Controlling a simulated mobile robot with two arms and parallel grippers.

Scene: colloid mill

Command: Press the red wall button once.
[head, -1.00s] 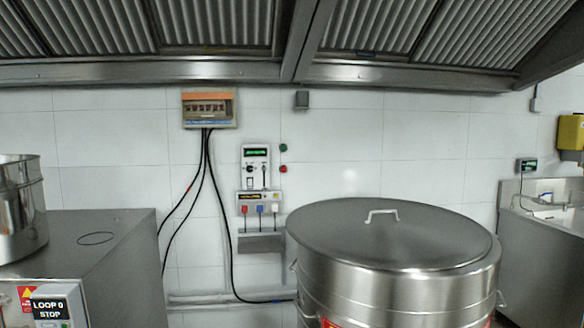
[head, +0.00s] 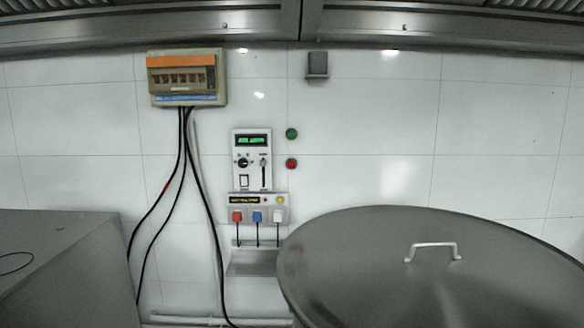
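The red wall button (head: 291,164) is a small round button on the white tiled wall, in the middle of the head view. A green button (head: 291,133) sits directly above it. To its left is a white control panel (head: 252,160) with a green display, a knob and a slider. Neither of my grippers shows in the head view.
A large lidded steel pot (head: 365,285) stands in front of the wall at lower right. A steel cabinet (head: 70,280) stands at lower left. A socket strip (head: 257,208) with plugs and a fuse box (head: 187,77) with hanging cables are on the wall. An extractor hood (head: 150,32) spans the top.

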